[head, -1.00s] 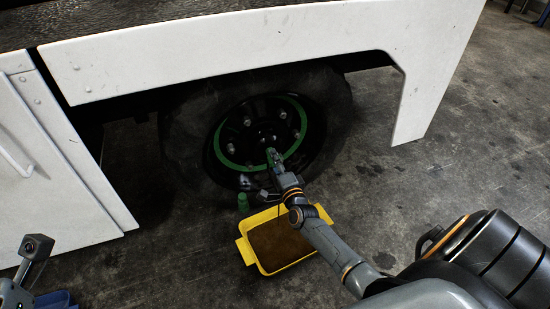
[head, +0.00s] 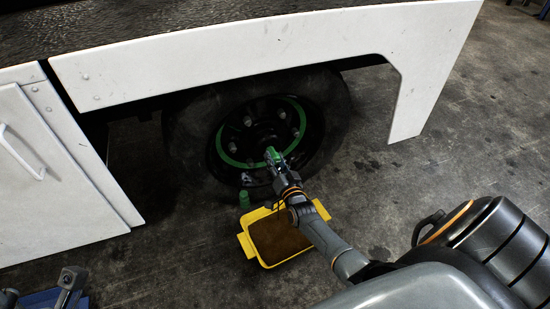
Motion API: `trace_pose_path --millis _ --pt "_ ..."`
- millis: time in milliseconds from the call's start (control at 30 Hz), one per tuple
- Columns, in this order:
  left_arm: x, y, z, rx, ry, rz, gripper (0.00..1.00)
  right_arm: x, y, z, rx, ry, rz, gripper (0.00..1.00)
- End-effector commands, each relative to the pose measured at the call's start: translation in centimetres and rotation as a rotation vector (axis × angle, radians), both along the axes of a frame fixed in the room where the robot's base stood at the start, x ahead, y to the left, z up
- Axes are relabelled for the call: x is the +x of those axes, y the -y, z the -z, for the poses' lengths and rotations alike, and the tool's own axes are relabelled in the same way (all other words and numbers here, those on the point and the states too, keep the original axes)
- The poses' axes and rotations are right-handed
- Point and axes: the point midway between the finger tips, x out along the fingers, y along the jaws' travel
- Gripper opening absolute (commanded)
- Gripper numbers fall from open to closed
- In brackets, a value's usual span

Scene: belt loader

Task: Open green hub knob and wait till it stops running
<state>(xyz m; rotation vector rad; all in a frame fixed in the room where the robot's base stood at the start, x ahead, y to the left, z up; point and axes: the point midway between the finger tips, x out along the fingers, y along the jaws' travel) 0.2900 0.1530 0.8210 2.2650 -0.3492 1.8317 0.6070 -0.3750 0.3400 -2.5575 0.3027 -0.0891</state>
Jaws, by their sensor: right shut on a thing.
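The wheel (head: 225,100) is under the white vehicle body, with a dark hub, several bolts and a green ring (head: 228,157). My right gripper (head: 272,158) reaches the lower right of the hub and is shut on the small green hub knob (head: 270,153). The fingers and wrist hide much of the knob, so I cannot tell how far it is turned. A small part of my left arm shows at the bottom left corner; its fingers are not seen.
A yellow tray (head: 245,243) with brown contents stands on the floor below the wheel. A small green object (head: 244,199) is just behind it. The white panel (head: 270,50) overhangs the wheel top. A blue item (head: 42,299) lies at bottom left. Floor at right is open.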

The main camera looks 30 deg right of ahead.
Motion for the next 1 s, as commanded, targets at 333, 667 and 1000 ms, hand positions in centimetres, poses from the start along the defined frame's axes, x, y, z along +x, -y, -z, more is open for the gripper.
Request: trace_pose_path --millis 333,667,1000 --pt "0.01 0.02 -0.67 0.001 0.000 0.000 0.40 -0.09 -0.10 0.16 -0.153 -0.041 -0.001 0.05" --pt "0.02 0.02 -0.77 0.000 0.001 0.001 0.40 -0.09 -0.09 0.20 -0.188 -0.049 -0.001 0.05" --pt "0.00 0.01 -0.86 0.001 0.004 0.000 0.40 -0.09 -0.08 0.21 -0.189 -0.049 -0.001 0.51"
